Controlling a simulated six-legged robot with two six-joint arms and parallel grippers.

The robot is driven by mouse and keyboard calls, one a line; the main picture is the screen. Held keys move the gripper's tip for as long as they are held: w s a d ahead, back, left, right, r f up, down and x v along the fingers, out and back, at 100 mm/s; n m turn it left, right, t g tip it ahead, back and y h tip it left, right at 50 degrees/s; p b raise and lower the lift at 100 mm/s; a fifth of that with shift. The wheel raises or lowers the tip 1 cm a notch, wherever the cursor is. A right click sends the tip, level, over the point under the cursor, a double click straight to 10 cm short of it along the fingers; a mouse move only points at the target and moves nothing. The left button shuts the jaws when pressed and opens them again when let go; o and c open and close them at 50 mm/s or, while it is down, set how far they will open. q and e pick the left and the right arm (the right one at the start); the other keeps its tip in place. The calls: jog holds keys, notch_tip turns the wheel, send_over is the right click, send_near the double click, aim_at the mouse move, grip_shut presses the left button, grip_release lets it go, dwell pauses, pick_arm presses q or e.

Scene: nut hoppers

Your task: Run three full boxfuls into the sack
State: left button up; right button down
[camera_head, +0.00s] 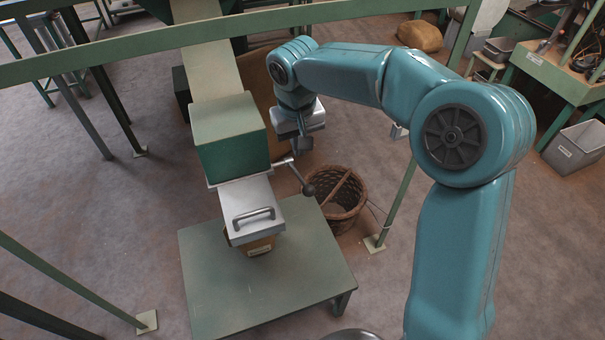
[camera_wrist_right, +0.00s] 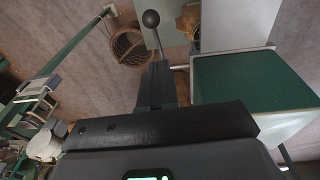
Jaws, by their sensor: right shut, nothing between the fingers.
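The green hopper box (camera_head: 230,135) sits under a pale chute, and its green side also shows in the wrist view (camera_wrist_right: 265,85). A grey metal box (camera_head: 252,205) with a bar handle adjoins its front. A lever with a black ball knob (camera_head: 309,190) sticks out at the right; the knob also shows in the wrist view (camera_wrist_right: 151,19). Below the metal box is a brown labelled thing (camera_head: 262,247), mostly hidden. My right gripper (camera_head: 302,146) is shut and empty, beside the hopper and behind the lever, apparently apart from it. My left gripper is out of view.
A green table (camera_head: 240,295) stands under the metal box, its front mostly bare. A wicker basket (camera_head: 340,200) stands on the floor at its right. A brown sack (camera_head: 419,36) lies farther back. Green posts and a rail (camera_head: 150,42) frame the hopper.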

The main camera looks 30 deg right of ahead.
send_over(305, 186)
jog(key=w, duration=0.1)
notch_tip(305, 186, down, 8)
jog(key=shift+s+a+f+p, duration=0.1)
jog(key=shift+s+f+p, duration=0.1)
jog(key=shift+f, duration=0.25)
jog(key=shift+s+a+f+p, duration=0.1)
jog(key=shift+s+f+p, duration=0.1)
jog(key=shift+f, duration=0.25)
jog(key=shift+s+d+f, duration=0.15)
jog(key=shift+f, duration=0.55)
jog(key=shift+r, duration=0.1)
